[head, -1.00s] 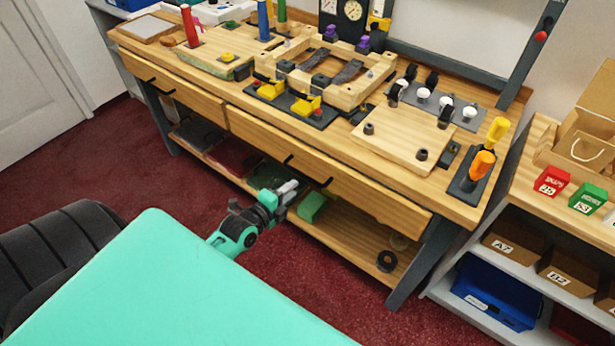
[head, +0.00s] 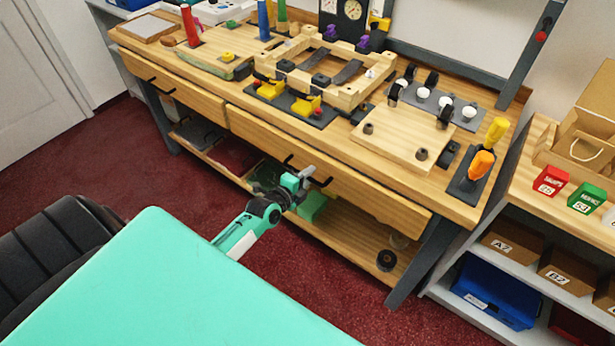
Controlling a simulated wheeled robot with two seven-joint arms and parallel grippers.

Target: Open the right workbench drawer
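The right workbench drawer (head: 375,196) is the wide wooden front under the right part of the bench top. It looks shut, flush with the bench. Its dark handle (head: 289,160) shows as two dark pieces low on the front, near its middle. My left gripper (head: 305,178) is right at the handle, just below and in front of it, its grey fingers pointing up and right toward the drawer front. Its fingers are too small and overlapped to tell whether they are open or touch the handle. My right gripper is not in view.
The left drawer (head: 190,97) is shut. The wooden bench top (head: 350,170) carries a frame, clamps, a knobbed board and orange and yellow-handled tools. A shelf unit (head: 470,250) stands at right.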

